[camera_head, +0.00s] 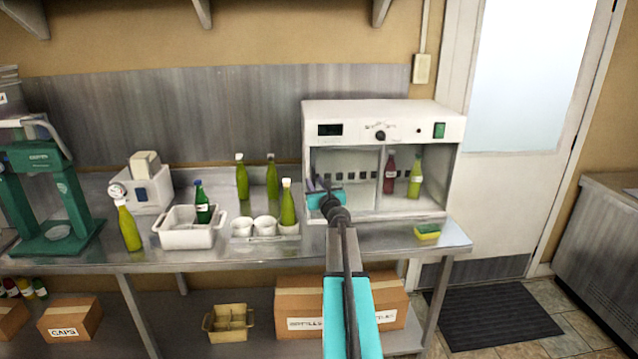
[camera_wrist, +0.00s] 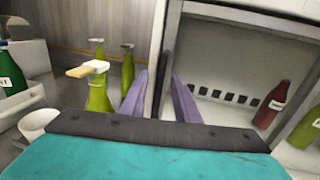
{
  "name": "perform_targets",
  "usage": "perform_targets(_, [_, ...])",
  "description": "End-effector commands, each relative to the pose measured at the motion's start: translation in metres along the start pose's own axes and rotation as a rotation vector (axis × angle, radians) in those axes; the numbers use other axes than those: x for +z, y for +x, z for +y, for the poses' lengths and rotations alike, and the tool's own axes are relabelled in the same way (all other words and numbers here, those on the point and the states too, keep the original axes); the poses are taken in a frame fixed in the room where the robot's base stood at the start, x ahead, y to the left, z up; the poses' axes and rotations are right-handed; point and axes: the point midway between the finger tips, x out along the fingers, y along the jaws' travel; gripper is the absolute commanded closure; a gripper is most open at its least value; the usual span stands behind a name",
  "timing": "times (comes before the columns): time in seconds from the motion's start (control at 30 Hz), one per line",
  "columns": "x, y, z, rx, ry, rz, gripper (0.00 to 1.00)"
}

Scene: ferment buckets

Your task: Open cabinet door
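The white cabinet (camera_head: 384,116) stands on the right end of the steel counter, with a control panel on top and two front bays split by an upright. Its front looks clear or open, and I cannot tell how its doors stand. It also shows in the wrist view (camera_wrist: 245,14). My gripper (camera_head: 318,186) is at the cabinet's left front edge. In the wrist view, my gripper's purple fingers (camera_wrist: 160,88) are apart, one on each side of a pale upright edge or handle bar. I cannot tell whether they touch it.
A red bottle (camera_head: 390,173) and a green bottle (camera_head: 415,175) stand inside the right bay. Left of the cabinet are a green bottle (camera_head: 288,205), white cups (camera_head: 265,226) and a white tub (camera_head: 187,238). A sponge (camera_head: 427,232) lies before the cabinet.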

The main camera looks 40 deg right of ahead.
Motion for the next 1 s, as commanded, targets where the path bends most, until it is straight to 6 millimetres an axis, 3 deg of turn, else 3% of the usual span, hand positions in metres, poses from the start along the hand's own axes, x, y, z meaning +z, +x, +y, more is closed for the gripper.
perform_targets(0.17, [0.0,0.0,0.0,0.0,0.0,0.0,0.73])
perform_targets(0.33, [0.0,0.0,0.0,0.0,0.0,0.0,1.0])
perform_targets(0.5, [0.0,0.0,-0.001,-0.001,0.0,0.0,1.0])
perform_targets(0.53, [0.0,0.013,-0.021,-0.005,0.0,0.0,1.0])
perform_targets(0.7, [0.001,0.001,-0.004,0.0,0.0,-0.001,1.0])
perform_targets(1.0, [-0.002,-0.001,0.002,0.021,0.0,0.002,1.0])
